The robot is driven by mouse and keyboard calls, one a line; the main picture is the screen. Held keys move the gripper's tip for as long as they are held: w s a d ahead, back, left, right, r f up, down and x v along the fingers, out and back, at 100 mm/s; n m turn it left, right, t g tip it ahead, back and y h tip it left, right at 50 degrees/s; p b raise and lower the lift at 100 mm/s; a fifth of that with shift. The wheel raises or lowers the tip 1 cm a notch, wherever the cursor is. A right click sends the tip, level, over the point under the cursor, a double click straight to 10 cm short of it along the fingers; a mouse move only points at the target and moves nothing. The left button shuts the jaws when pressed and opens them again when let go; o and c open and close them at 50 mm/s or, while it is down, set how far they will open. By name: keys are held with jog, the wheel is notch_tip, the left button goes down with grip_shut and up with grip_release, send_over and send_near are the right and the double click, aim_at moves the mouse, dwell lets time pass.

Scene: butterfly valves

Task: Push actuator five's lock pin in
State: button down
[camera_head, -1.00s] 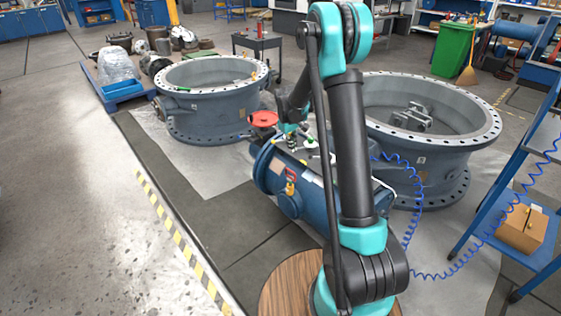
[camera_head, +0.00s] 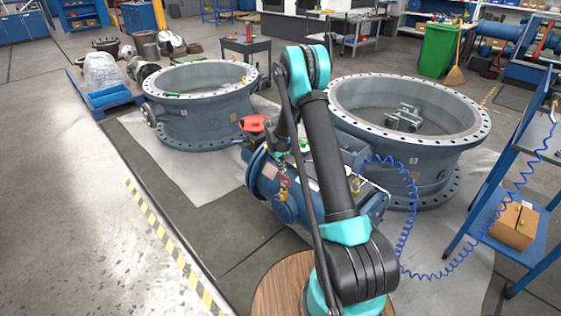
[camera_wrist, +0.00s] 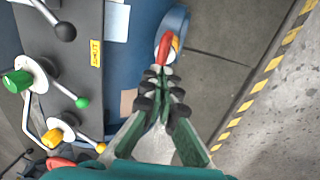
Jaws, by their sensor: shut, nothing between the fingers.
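The blue actuator (camera_head: 268,187) lies on its side beside the valve bodies and also shows in the wrist view (camera_wrist: 146,26). On it is a red part with a yellow end, seemingly the lock pin (camera_head: 284,182); in the wrist view the red-and-orange piece (camera_wrist: 167,46) stands just beyond my fingertips. My gripper (camera_wrist: 163,74) is shut and empty, its tips close to that piece; contact cannot be told. In the head view my gripper (camera_head: 281,164) is small and partly hidden, just above the red part. How deep the pin sits cannot be told.
A dark box with a yellow label (camera_wrist: 95,53), a green knob (camera_wrist: 17,82) and several levers is left of my gripper. A red handwheel (camera_head: 252,124) stands behind. Two large valve bodies (camera_head: 200,115) are further back. Floor (camera_wrist: 270,130) right of the gripper is clear.

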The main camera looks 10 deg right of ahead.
aim_at(284, 182)
jog(key=shift+w+d+f, duration=0.1)
jog(key=shift+f, duration=0.5)
jog(key=shift+w+d+f, duration=0.1)
jog(key=shift+f, duration=0.5)
jog(key=shift+s, duration=0.1)
jog(key=shift+f, duration=2.15)
